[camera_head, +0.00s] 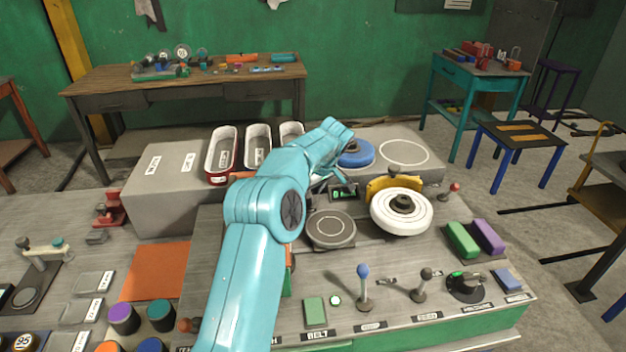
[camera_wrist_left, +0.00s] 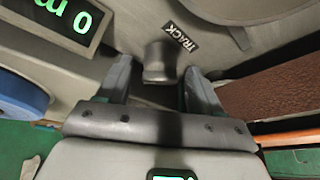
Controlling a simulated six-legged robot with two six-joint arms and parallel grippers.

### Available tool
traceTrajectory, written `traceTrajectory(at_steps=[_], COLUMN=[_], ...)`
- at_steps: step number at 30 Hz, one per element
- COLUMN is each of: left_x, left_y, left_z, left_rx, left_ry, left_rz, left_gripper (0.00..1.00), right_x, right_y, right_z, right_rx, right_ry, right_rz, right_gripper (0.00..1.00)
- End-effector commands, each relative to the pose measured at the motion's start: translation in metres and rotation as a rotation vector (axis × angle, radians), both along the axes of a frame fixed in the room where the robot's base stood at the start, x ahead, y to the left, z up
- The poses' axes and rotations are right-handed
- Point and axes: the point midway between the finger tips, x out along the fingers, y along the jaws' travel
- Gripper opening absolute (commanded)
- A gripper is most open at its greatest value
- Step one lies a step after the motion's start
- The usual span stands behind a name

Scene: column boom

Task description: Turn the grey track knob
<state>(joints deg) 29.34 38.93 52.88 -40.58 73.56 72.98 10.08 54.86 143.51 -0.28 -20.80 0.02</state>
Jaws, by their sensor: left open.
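The grey track knob (camera_wrist_left: 160,62) is a small dark grey knob on the grey panel, beside a black label reading TRACK (camera_wrist_left: 180,36). In the left wrist view my left gripper (camera_wrist_left: 158,70) is open, with one finger on each side of the knob and a gap visible around it. Whether either finger touches it cannot be told. In the head view my left arm reaches over the console, and its gripper is mostly hidden behind the forearm near the display (camera_head: 343,193). The knob cannot be made out there. My right gripper is not in view.
The display also shows green characters in the wrist view (camera_wrist_left: 68,14). Near the gripper are a round grey plate (camera_head: 331,230), a white wheel (camera_head: 402,213) and a blue disc (camera_head: 356,154). Blue-topped (camera_head: 363,285) and dark (camera_head: 424,285) levers stand at the console front.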

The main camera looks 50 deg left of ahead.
Motion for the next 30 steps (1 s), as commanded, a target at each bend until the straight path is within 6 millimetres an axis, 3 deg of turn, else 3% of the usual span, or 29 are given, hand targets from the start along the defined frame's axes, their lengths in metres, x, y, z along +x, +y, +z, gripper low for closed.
traceTrajectory(at_steps=[7,12,18,24,30], left_x=[0.005,0.009,0.012,0.013,0.013], left_y=[-0.021,-0.038,-0.053,-0.059,-0.06], left_z=[0.05,0.094,0.132,0.145,0.146], left_rx=[0.001,0.001,0.001,0.0,0.0], left_ry=[-0.006,-0.004,-0.002,-0.001,0.0], left_rz=[-0.003,-0.003,-0.002,-0.001,-0.001], left_gripper=[0.66,0.66,0.66,0.66,0.66], right_x=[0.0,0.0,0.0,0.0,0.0], right_y=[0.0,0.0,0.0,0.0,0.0], right_z=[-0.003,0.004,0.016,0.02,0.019], right_rx=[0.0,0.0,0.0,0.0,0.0], right_ry=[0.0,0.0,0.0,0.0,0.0], right_rz=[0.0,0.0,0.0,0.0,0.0], right_gripper=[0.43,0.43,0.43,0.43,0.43])
